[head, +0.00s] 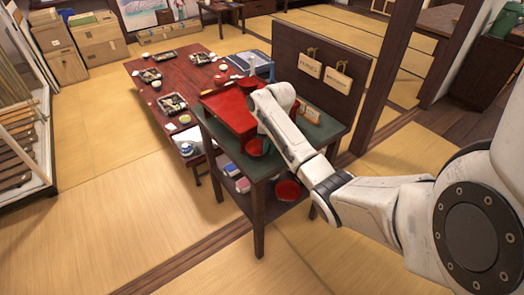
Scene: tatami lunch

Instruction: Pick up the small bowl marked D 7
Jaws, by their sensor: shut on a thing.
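A small red bowl (254,148) with a dark rim shows at the front of the green-topped stand (228,150), partly behind my forearm. My gripper (263,131) is at this bowl, mostly hidden by my own arm, and is shut on it. I cannot tell whether the bowl touches the stand top. No D 7 mark is readable from here. A red tray (222,108) lies on the stand just behind the bowl.
Another red bowl (288,189) sits on the stand's lower shelf beside small boxes (236,178). A dark panel (310,65) with hanging tags rises behind the stand. A long low table (148,98) with set trays stands left. Tatami at front left is clear.

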